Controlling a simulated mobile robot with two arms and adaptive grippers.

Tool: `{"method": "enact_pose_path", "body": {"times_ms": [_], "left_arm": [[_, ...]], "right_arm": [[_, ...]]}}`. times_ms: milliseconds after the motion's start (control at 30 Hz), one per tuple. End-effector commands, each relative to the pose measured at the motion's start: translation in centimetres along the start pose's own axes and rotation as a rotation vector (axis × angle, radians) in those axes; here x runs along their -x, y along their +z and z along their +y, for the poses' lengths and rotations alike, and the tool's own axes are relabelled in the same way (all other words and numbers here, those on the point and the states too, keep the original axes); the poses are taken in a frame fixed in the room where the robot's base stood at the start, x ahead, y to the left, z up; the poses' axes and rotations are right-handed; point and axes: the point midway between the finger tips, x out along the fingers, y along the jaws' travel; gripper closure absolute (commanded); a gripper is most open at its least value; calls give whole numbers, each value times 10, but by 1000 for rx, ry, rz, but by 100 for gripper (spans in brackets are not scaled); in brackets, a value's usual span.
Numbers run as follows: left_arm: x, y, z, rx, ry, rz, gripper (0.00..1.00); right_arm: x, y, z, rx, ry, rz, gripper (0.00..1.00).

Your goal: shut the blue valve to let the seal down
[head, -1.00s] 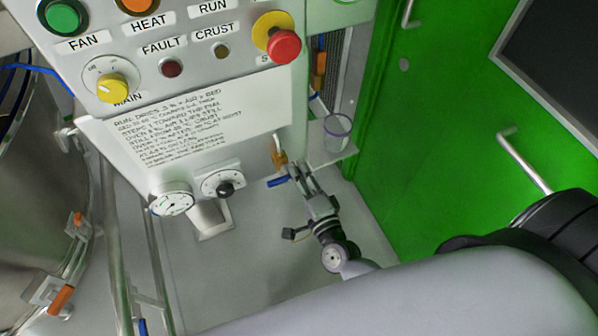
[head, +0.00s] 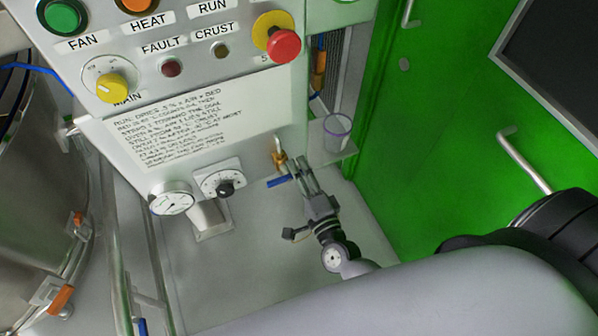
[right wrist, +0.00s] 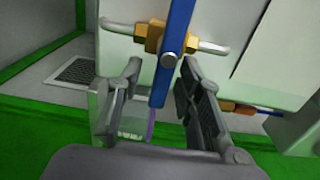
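The blue valve lever (head: 278,181) sits on a brass valve body (head: 280,160) at the panel's lower right. In the right wrist view the blue lever (right wrist: 177,30) stands crosswise to the pale pipe (right wrist: 210,47) through the brass body (right wrist: 154,36). My right gripper (head: 301,170) is at the valve, and in the right wrist view my right gripper (right wrist: 163,72) is open. Its two fingers lie either side of the lever's lower part, with gaps visible. My left gripper is not in view. The seal cannot be made out.
A clear cup (head: 337,132) stands on a small shelf just right of the valve. Dials (head: 172,199) and a red stop button (head: 284,45) are on the panel. A green door (head: 430,140) with a bar handle is at right, a steel vessel (head: 35,200) at left.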

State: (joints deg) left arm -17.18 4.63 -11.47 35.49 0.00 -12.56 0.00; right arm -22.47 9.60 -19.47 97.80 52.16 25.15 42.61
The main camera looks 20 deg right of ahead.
Motion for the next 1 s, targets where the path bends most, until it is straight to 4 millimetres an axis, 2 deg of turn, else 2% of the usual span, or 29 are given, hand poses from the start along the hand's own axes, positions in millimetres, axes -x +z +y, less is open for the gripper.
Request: {"method": "enact_pose_path", "body": {"times_ms": [167, 500, 633, 800, 1000], "left_arm": [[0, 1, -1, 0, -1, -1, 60], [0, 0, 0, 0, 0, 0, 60], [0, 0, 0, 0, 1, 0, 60], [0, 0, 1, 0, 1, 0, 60], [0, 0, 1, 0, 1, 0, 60]], "right_arm": [[14, 0, 1, 0, 2, 0, 67], [84, 0, 1, 1, 4, -2, 67], [105, 0, 1, 0, 4, -2, 67], [118, 0, 1, 0, 2, -1, 67], [120, 0, 0, 0, 0, 0, 67]]}}
